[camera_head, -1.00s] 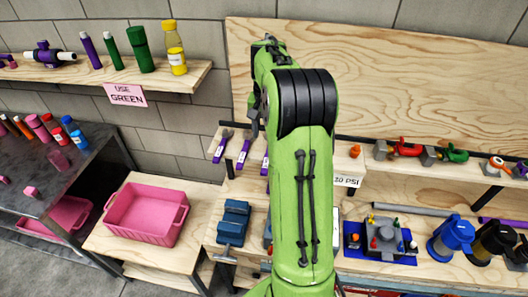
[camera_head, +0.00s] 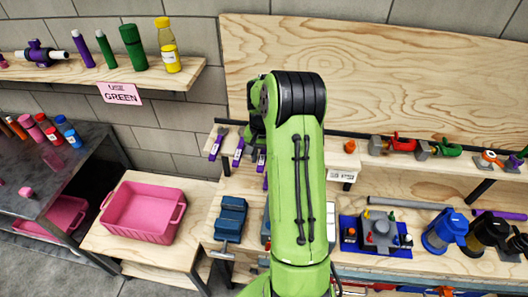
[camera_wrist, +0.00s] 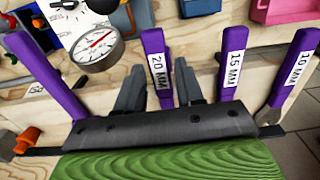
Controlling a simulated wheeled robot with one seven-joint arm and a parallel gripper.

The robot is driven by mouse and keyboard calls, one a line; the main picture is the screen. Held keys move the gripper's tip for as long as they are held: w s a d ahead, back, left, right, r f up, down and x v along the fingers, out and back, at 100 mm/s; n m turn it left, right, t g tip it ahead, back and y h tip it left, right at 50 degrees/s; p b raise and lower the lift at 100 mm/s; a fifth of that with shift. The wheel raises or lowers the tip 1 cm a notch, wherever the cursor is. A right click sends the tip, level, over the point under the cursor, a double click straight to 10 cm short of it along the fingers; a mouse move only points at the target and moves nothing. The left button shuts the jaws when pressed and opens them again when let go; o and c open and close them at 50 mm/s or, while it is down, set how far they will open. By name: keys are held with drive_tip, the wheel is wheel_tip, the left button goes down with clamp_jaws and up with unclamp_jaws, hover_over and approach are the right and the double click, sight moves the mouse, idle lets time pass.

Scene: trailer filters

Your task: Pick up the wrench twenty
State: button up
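The wrench twenty (camera_wrist: 157,65) has a purple handle with a white "20 MM" label in the wrist view. My gripper (camera_wrist: 158,88) is open, with one dark finger on each side of this handle. I cannot tell whether either finger touches it. The wrench's lower end is hidden behind my gripper's body. In the head view my arm covers most of that area, and purple wrench handles (camera_head: 239,151) show just left of it.
The 15 MM wrench (camera_wrist: 233,65) is close to the right finger, with the 10 MM wrench (camera_wrist: 293,68) beyond. Another purple handle (camera_wrist: 50,70) is at left. A round gauge (camera_wrist: 95,45) is close by. A pink bin (camera_head: 130,207) stands on the low bench.

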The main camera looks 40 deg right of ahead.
clamp_jaws()
